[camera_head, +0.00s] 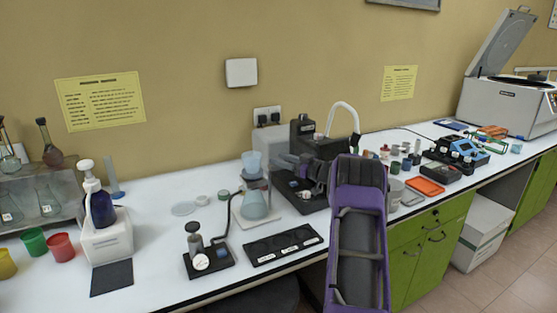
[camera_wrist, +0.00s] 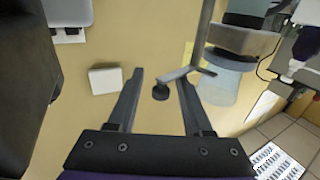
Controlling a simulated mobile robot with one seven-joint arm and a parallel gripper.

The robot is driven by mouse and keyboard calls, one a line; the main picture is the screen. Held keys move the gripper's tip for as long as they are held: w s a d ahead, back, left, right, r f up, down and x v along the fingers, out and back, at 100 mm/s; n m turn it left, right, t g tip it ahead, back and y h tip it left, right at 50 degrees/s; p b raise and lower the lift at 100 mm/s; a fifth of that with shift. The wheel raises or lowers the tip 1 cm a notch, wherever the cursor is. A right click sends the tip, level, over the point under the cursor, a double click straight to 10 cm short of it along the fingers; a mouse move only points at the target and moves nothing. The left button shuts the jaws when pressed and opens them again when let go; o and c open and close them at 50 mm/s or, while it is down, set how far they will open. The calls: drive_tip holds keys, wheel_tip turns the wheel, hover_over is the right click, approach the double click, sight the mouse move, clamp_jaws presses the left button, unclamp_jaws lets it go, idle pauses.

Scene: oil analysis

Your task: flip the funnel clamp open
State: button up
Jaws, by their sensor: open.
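The filter funnel (camera_head: 252,162) is a pale blue translucent cup above a flask (camera_head: 255,206) on a beige stand in the head view. A brownish band (camera_head: 257,183), which looks like the clamp, sits between them. In the wrist view, seen upside down, the funnel (camera_wrist: 218,82) and band (camera_wrist: 243,38) are right of my gripper. A thin grey bar with a black round knob (camera_wrist: 160,92) shows between the fingers there; its contact with them cannot be told. My gripper (camera_wrist: 160,80) is open. In the head view, my gripper (camera_head: 279,168) is just right of the funnel.
A black pump-like device (camera_head: 320,145) with a white curved tube stands behind my arm. A black tray (camera_head: 283,243) and a small gauge device (camera_head: 201,261) are in front.

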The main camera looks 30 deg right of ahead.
drive_tip(key=v, duration=1.6)
drive_tip(key=shift+b, duration=0.3)
drive_tip(key=shift+s, duration=0.1)
